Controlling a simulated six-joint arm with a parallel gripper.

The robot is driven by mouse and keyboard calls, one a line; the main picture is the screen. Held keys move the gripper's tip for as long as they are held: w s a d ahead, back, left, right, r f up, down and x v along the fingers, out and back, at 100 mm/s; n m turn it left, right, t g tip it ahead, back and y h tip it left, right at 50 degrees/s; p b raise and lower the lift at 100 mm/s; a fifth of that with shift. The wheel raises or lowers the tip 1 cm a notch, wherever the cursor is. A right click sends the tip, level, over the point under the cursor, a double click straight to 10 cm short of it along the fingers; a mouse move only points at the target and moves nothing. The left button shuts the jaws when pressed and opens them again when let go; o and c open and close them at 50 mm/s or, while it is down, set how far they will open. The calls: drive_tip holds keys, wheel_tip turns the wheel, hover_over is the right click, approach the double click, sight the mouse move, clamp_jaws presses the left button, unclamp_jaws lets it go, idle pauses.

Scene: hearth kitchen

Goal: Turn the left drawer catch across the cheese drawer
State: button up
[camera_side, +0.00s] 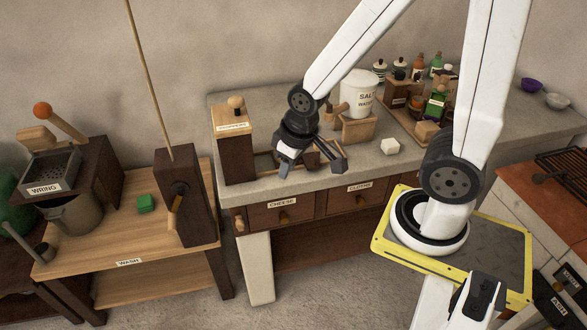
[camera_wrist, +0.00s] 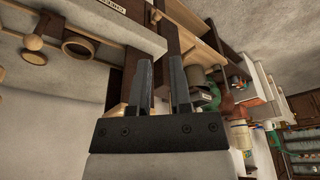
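The cheese drawer (camera_side: 300,208) is shut in the front of the stone counter, with a small knob (camera_side: 284,217) below its label. The left drawer catch (camera_side: 239,225) is a small light-wood piece on the frame at the drawer's left edge. It looks upright and beside the drawer front, not across it. My gripper (camera_side: 312,168) is above the counter's front part, higher than the catch and to its right, touching neither catch nor drawer. Its two dark fingers stand apart with nothing between them, as the wrist view (camera_wrist: 161,70) shows. I cannot surely pick out the catch in the wrist view.
A dark wooden block with a knob (camera_side: 236,155) stands left of my gripper. The wash bench (camera_side: 105,245) stands at left. The floor before the drawer is clear.

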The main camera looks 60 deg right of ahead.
drive_tip(key=shift+w+a+f, duration=0.1)
drive_tip(key=shift+w+a, duration=0.05)
drive_tip(key=shift+w, duration=0.25)
clamp_jaws()
drive_tip(key=w+a+f+n+t, duration=0.35)
drive_tip(key=w+f, duration=0.45)
drive_tip(key=w, duration=0.3)
drive_tip(key=w+a+f+n+t, duration=0.2)
drive_tip(key=w+a+f+t, duration=0.25)
drive_tip(key=w+f, duration=0.55)
wheel_tip(320, 180, down, 14)
drive_tip(key=s+n+t+h, duration=0.2)
drive_tip(key=n+t+h, duration=0.2)
drive_tip(key=n+h, duration=0.15)
drive_tip(key=s+d+f+n+t+h, duration=0.1)
drive_tip(key=s+d+f+n+h, duration=0.1)
drive_tip(key=s+f, duration=0.2)
drive_tip(key=shift+s+f, duration=0.25)
drive_tip(key=shift+s, duration=0.8)
drive_tip(key=shift+w, duration=0.1)
